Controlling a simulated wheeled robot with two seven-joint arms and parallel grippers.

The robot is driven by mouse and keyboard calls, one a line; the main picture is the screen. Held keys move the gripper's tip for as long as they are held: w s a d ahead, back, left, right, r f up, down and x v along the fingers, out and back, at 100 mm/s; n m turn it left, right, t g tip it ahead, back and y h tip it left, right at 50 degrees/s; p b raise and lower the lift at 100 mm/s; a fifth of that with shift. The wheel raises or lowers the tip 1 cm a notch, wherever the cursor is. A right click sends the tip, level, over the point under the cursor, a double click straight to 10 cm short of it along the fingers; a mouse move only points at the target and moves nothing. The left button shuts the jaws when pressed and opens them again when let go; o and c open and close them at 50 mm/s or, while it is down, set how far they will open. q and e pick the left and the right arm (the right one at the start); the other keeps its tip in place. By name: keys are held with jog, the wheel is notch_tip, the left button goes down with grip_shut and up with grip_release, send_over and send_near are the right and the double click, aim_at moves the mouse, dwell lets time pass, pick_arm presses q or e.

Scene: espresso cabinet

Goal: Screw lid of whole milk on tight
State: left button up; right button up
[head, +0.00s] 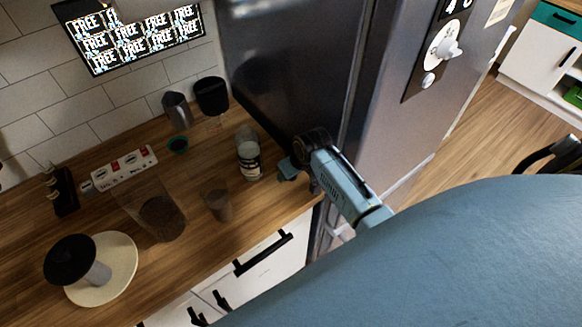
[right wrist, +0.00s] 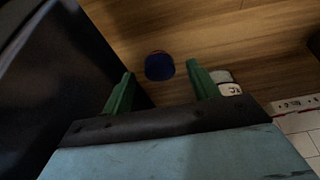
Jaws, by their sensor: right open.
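A clear bottle with a dark and white label (head: 249,160), which looks like the whole milk, stands upright on the wooden counter near the fridge. I cannot read its label. My right gripper (head: 301,178) is just right of it, apart from it, beside the fridge. In the right wrist view my right gripper (right wrist: 158,88) is open with nothing held. A dark blue round thing with a reddish edge (right wrist: 160,67) shows beyond the gap between its fingers; it may be the lid. A white-labelled thing (right wrist: 229,88), possibly the bottle, is partly hidden by a finger. My left gripper is not in view.
The dark fridge (head: 290,60) bounds the counter on the right. A round cream plate (head: 119,255) is at front left.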

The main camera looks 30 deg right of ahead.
jog(key=shift+w+f, duration=0.1)
jog(key=shift+f, duration=0.15)
jog(key=c, duration=1.1)
jog(key=shift+o, duration=0.2)
jog(key=shift+r, duration=0.1)
jog(key=shift+r, duration=0.6)
notch_tip(320, 180, up, 2)
jog(key=shift+r, duration=0.15)
jog(key=s+d+b, duration=0.1)
jog(key=s, duration=1.7)
